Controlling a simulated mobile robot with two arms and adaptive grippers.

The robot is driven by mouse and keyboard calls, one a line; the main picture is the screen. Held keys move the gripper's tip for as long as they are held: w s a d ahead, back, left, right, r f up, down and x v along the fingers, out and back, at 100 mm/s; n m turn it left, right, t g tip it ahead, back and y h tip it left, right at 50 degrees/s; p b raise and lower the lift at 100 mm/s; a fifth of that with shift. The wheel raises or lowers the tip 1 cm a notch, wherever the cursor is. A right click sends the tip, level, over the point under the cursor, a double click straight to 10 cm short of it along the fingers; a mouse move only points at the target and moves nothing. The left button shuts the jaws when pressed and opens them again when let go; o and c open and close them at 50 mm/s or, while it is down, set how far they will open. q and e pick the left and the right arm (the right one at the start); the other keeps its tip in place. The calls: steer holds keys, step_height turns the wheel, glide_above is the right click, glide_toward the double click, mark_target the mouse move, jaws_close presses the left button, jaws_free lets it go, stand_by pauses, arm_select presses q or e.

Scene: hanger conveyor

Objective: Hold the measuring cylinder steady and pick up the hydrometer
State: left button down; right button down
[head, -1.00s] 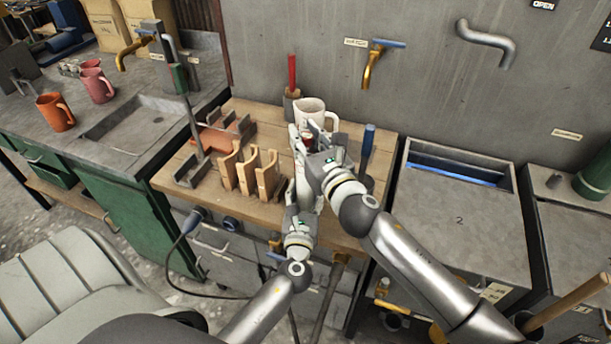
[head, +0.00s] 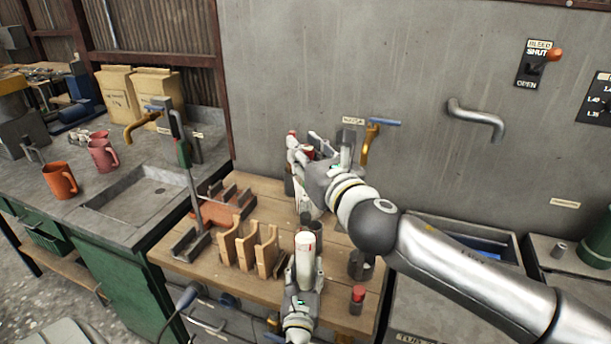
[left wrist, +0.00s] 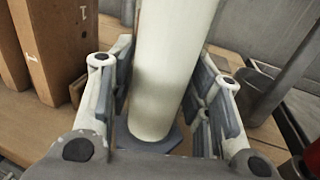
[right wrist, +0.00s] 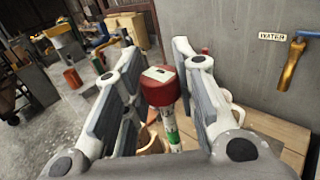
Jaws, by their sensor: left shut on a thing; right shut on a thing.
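The measuring cylinder (head: 305,248) is a whitish upright tube on the wooden bench. My left gripper (head: 303,270) is shut around it low down. In the left wrist view the cylinder (left wrist: 168,70) stands between the fingers on its dark, angular base (left wrist: 150,140). My right gripper (head: 314,148) is raised above the back of the bench, shut on the hydrometer. In the right wrist view the hydrometer (right wrist: 161,88) has a red top and a slim stem with white and green bands. In the head view my right gripper hides most of it.
A wooden rack (head: 247,246) stands left of the cylinder. A red-capped item (head: 357,298) and a dark holder (head: 361,264) are on its right. A pale mug (right wrist: 228,98) and brass water tap (head: 370,145) are behind. A sink (head: 140,200) is at left.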

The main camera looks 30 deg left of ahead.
steer(key=shift+r, duration=1.3)
arm_select(q)
steer(key=c, duration=0.7)
jaws_free()
steer(key=shift+s, duration=0.1)
steer(key=v, duration=1.2)
